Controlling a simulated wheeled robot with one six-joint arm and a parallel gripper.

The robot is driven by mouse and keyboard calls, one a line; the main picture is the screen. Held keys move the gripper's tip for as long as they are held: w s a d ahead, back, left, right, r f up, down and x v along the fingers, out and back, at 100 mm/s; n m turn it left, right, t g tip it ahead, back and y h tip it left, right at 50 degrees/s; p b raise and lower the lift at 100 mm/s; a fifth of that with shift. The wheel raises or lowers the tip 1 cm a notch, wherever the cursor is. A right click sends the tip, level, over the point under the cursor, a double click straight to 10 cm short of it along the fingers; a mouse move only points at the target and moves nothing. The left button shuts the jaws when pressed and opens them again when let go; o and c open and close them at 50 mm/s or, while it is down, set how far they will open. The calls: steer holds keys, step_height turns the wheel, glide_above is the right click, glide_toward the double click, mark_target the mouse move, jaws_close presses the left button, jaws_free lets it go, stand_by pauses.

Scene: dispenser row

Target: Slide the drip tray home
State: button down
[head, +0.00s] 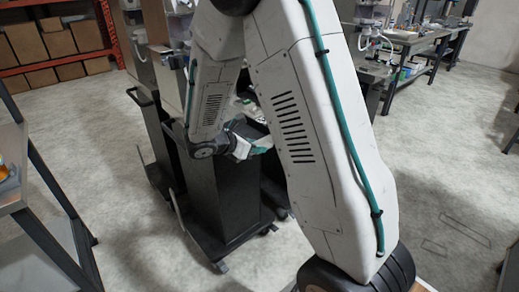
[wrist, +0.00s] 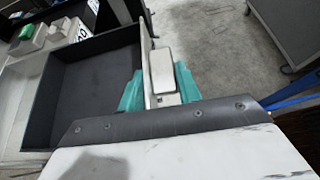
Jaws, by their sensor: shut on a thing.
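The drip tray (wrist: 98,85) is a dark, open, shallow box at the left of the wrist view, with its inside empty and in plain sight. A pale grip block (wrist: 162,68) stands at its right-hand wall. My gripper (wrist: 160,88) has teal fingers on both sides of this block and is shut on it. In the head view my gripper (head: 257,149) is a small white and teal shape beside a dark cart (head: 225,195). My arm covers much of that area, and I cannot make out the tray there.
In the wrist view, small pale items and a label (wrist: 82,34) sit beyond the tray, and a grey cabinet (wrist: 292,30) stands at upper right. In the head view, a metal table (head: 22,185) stands at left and benches (head: 425,45) at back right. Open floor (head: 455,165) lies at right.

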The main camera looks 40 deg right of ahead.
steer(key=shift+w+a+f, duration=0.1)
steer(key=shift+w+f, duration=0.05)
steer(key=shift+w, duration=1.9)
steer(key=shift+w+f, duration=0.1)
steer(key=shift+w, duration=1.95)
steer(key=shift+f, duration=0.3)
steer(key=shift+w, duration=0.1)
steer(key=shift+w+a, duration=0.2)
steer(key=shift+w, duration=2.45)
steer(key=c, duration=0.9)
jaws_free()
